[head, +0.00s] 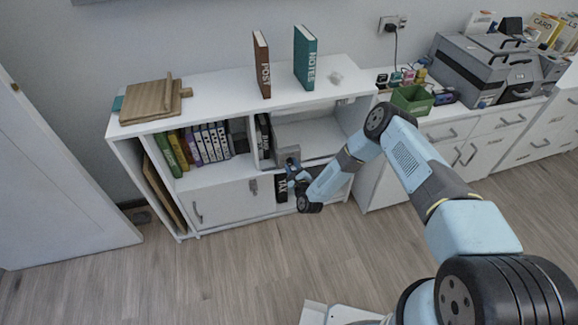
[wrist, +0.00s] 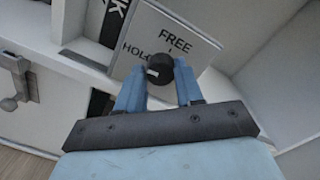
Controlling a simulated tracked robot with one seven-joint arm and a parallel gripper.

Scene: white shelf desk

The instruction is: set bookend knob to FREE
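The bookend knob (wrist: 160,69) is black and round, in front of a pale plate (wrist: 150,30) lettered FREE and HOLD. FREE is at the plate's upper right; HOLD is at the left, partly hidden by the knob. The knob's white mark lies at its lower left, on the HOLD side. In the wrist view the two blue fingers of my gripper (wrist: 160,75) sit on either side of the knob, close against it, and appear shut on it. In the head view my gripper (head: 293,168) is at the grey bookend (head: 292,136) in the shelf, and the knob is hidden.
Several books (head: 205,143) stand on the shelf left of the bookend. A black book (head: 263,135) stands beside it. A cabinet door with a latch (wrist: 20,80) is below left. A brown book (head: 261,65) and a teal book (head: 305,58) stand on top.

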